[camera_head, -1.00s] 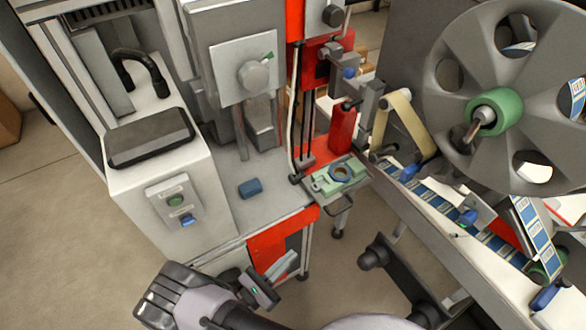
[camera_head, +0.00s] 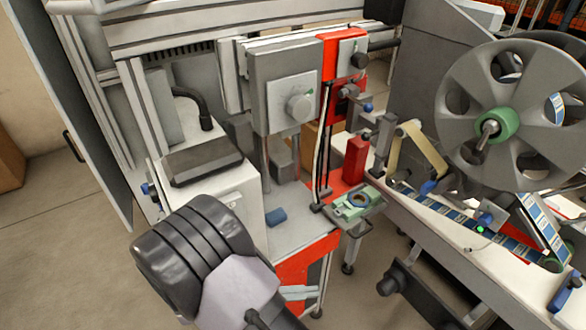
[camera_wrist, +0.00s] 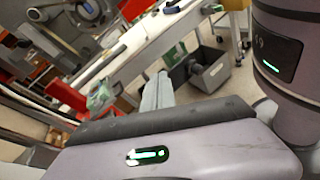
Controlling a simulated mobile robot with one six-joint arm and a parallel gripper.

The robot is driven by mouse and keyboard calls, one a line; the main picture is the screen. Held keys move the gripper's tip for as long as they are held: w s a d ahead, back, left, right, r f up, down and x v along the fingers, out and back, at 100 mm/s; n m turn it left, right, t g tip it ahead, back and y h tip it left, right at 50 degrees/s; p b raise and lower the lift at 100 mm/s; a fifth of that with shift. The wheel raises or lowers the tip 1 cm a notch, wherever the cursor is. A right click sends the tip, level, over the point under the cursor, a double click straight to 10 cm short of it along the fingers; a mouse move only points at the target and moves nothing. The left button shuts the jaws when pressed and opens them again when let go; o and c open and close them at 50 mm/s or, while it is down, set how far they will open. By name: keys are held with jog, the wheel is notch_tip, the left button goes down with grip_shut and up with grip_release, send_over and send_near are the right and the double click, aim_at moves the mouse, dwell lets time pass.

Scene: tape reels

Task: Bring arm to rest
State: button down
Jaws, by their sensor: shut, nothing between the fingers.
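My gripper (camera_wrist: 158,92) is shut and empty in the wrist view; its pale grey fingers stick out past the dark edge of its housing. In the head view my arm rises from the bottom edge, and its thick dark joint covers part of the machine's front. The grey finger shapes (camera_head: 298,292) show only in part beside the arm, in front of the orange-red cabinet. Nothing is held.
The machine has a black-topped white box (camera_head: 203,160), a blue piece (camera_head: 276,217) on its grey table and a green fixture (camera_head: 357,202). At right are a large grey reel (camera_head: 460,100) and a label conveyor. Open floor (camera_head: 60,260) lies at left.

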jog(key=s+d+r+m+t+y, duration=0.1)
jog(key=s+d+r+m+y, duration=0.1)
jog(key=r+m+y, duration=0.3)
jog(key=s+d+r+m+t+y, duration=0.1)
jog(key=s+r+m+y, duration=0.3)
jog(key=r+m, duration=0.5)
jog(key=s+d+r+m+y, duration=0.3)
jog(key=d+r+m+y, duration=0.1)
jog(key=r+m+y, duration=0.3)
jog(key=shift+r+t, duration=0.4)
jog(key=shift+r, duration=0.55)
jog(key=shift+d, duration=0.1)
